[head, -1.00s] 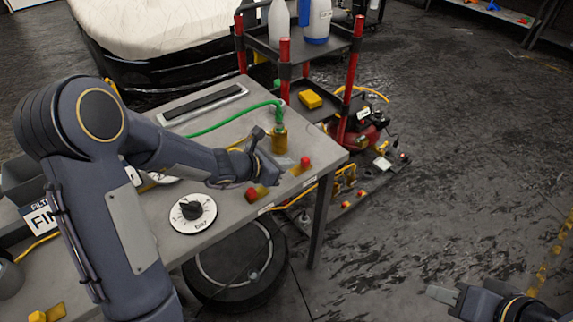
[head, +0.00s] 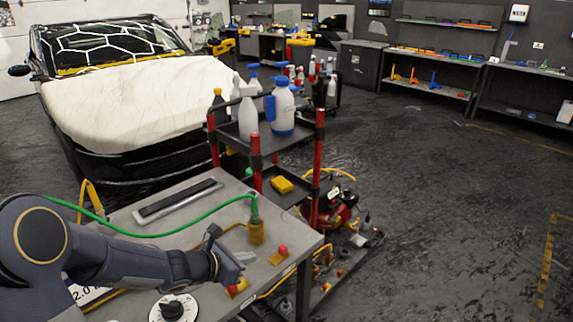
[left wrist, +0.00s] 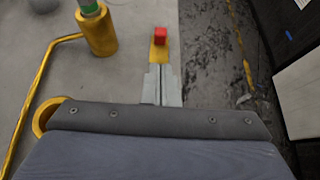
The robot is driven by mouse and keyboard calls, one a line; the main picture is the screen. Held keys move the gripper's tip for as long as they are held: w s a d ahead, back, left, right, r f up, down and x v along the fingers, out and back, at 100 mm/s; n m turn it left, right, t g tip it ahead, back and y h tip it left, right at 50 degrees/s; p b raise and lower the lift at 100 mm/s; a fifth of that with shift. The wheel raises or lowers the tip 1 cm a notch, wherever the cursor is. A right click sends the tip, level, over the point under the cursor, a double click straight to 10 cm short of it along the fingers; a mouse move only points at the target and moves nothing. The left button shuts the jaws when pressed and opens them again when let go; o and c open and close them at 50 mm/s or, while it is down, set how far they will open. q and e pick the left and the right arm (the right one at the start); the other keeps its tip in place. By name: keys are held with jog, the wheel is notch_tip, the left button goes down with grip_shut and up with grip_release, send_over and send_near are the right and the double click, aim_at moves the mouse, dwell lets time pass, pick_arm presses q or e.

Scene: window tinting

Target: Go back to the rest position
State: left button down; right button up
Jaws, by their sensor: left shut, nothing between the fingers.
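My left arm comes in from the left in the head view and reaches over the grey workbench (head: 122,221). My left gripper (head: 243,262) is shut and empty above the bench's right end. It also shows in the left wrist view (left wrist: 162,72), fingers together, pointing toward a red button (left wrist: 160,35) on a yellow base. In the head view two red buttons stand by the gripper: one (head: 282,249) to its right, the other (head: 232,290) just below it. My right gripper is not in view.
A brass fitting (head: 256,232) with a green hose (head: 160,235) stands on the bench behind the gripper. A black dial (head: 172,311) sits at the front. A cart with red posts (head: 319,150) holds bottles behind the bench. Open dark floor (head: 440,220) lies to the right.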

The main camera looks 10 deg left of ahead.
pick_arm(q)
jog(key=s+d+r+m+g+h, duration=0.2)
jog(key=s+r+m+g, duration=0.1)
jog(key=s+r+m, duration=1.1)
jog(key=s+a+f+m+y, duration=0.2)
jog(key=s+a+m+y, duration=0.1)
jog(key=s+m, duration=0.3)
jog(key=s+a+f+m+y, duration=0.2)
jog(key=s+m, duration=0.4)
jog(key=s, duration=0.3)
jog(key=shift+s+a+f+g+y, duration=0.15)
jog(key=shift+a+f+g+y, duration=0.25)
jog(key=shift+a+f, duration=0.3)
jog(key=shift+d, duration=0.1)
